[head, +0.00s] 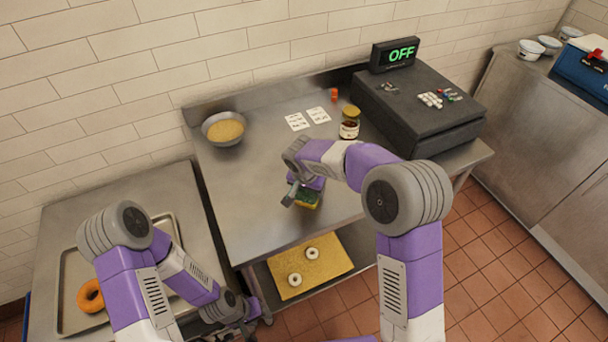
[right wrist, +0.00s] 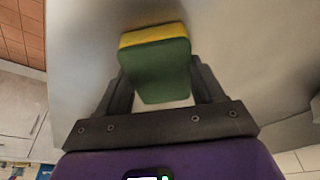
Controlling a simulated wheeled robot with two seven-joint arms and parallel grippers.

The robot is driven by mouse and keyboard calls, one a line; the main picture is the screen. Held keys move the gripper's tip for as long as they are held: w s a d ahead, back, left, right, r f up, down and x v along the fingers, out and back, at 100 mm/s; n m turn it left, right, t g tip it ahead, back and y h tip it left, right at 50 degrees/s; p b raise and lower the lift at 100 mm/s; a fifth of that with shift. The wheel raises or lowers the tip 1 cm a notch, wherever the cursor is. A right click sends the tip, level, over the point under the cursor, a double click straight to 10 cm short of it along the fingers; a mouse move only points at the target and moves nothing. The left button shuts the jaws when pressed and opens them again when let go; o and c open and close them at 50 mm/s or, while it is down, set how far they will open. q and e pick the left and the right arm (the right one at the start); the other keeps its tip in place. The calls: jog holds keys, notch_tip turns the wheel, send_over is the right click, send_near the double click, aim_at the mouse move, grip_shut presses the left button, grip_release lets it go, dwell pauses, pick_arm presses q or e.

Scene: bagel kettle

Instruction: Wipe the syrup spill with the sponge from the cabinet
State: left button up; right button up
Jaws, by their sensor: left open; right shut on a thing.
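The sponge (head: 308,199), green with a yellow layer, is at the steel table (head: 257,222) near its front edge. My right gripper (head: 297,194) is shut on it. In the right wrist view the sponge (right wrist: 156,66) sits between the two fingers of my right gripper (right wrist: 160,88), over the steel surface. I cannot tell whether it touches the table. My left gripper (head: 254,318) is low at the front left, beside the table, open and empty as far as I can see. No syrup spill shows clearly; my right arm covers part of the table.
A bowl (head: 223,129) stands at the table's back left. A jar (head: 349,122), cards (head: 297,121) and a black register (head: 420,105) stand further right. A tray (head: 66,290) with an orange ring lies left. A board (head: 327,268) with two white rings is on the lower shelf.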

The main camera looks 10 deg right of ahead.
jog(key=shift+s+a+f, duration=0.1)
jog(key=shift+s+a, duration=0.05)
jog(key=shift+a, duration=0.4)
jog(key=shift+s+r+p, duration=0.1)
jog(key=shift+r+p, duration=0.2)
jog(key=shift+r, duration=0.05)
notch_tip(320, 180, up, 2)
jog(key=shift+r+p, duration=1.95)
jog(key=shift+r, duration=0.85)
jog(key=shift+d, duration=0.1)
